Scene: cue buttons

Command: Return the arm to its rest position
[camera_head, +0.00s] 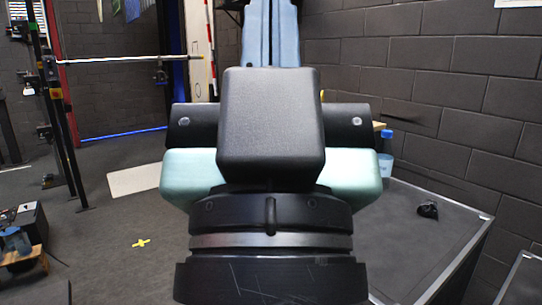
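My arm (270,130) fills the middle of the head view, close to the camera. It shows as a black padded block, pale green side parts and a dark ringed joint (272,215) below. I cannot make out my gripper; its fingers do not show in this view. No cue buttons can be made out. Whatever lies directly behind the arm is hidden.
A dark-topped platform with light edges (420,250) stands at the right, with a small black object (428,209) on it. A grey block wall (430,60) rises behind. A rack (60,110) stands at the left. Grey floor (110,230) lies open at the left, with a yellow mark (141,243).

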